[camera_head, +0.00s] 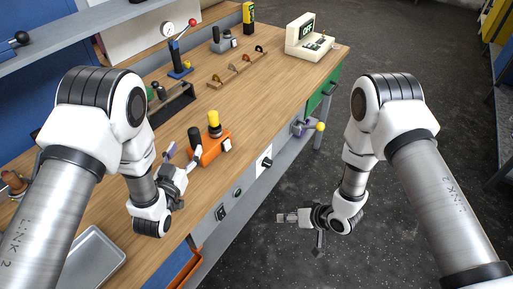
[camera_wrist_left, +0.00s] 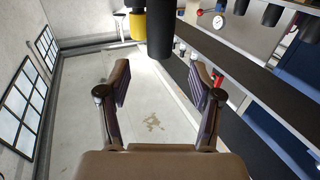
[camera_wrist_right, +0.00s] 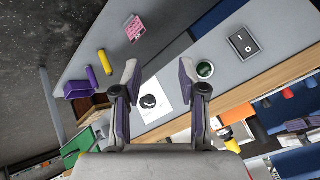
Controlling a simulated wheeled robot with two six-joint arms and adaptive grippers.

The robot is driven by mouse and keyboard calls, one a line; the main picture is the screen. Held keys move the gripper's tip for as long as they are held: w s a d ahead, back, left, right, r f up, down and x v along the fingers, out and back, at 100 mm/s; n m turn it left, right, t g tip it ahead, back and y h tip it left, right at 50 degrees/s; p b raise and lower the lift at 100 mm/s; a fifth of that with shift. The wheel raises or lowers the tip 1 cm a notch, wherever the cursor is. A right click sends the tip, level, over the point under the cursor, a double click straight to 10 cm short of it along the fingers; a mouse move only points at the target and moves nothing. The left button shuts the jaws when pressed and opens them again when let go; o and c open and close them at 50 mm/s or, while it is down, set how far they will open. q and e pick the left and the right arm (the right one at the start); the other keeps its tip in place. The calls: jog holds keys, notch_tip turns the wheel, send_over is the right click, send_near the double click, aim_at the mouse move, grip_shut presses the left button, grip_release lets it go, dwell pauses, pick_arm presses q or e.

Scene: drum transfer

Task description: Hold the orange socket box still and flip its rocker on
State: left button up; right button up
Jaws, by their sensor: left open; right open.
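The orange socket box (camera_head: 214,149) sits on the wooden bench near its front edge in the head view. A yellow plug (camera_head: 214,123) and a black plug (camera_head: 195,139) stand on it, and a pale part (camera_head: 226,145) is at its right end. The rocker's state cannot be made out. My left gripper (camera_head: 182,157) is open just left of the box. In the left wrist view the black plug (camera_wrist_left: 160,35) and yellow plug (camera_wrist_left: 138,24) show beyond its open fingers. My right gripper (camera_head: 284,217) is open and empty, out over the floor in front of the bench.
The grey front panel carries a white plate with a black knob (camera_wrist_right: 150,101), a green button (camera_wrist_right: 205,69) and a black rocker switch (camera_wrist_right: 243,41). A purple holder with a yellow knob (camera_head: 319,127) sticks out. A metal tray (camera_head: 92,262) lies at front left.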

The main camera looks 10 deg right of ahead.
aim_at(192, 136)
pick_arm(q)
jog(key=shift+s+r, duration=0.1)
jog(key=shift+w, duration=0.25)
jog(key=x, duration=0.7)
jog(key=shift+w+d, duration=0.1)
jog(key=shift+w, duration=0.1)
pick_arm(e)
jog(key=w+a+r+n+y, duration=0.2)
jog(key=w+a+r+n, duration=0.1)
jog(key=w+r, duration=0.4)
jog(key=w+a+r+n+t+y, duration=0.1)
jog(key=w+a+r+n+y, duration=0.1)
jog(key=w+a+r+n, duration=0.2)
jog(key=w+a+r, duration=0.1)
jog(key=w+r, duration=0.2)
jog(key=w, duration=0.2)
jog(key=shift+y, duration=0.3)
jog(key=shift+r, duration=0.1)
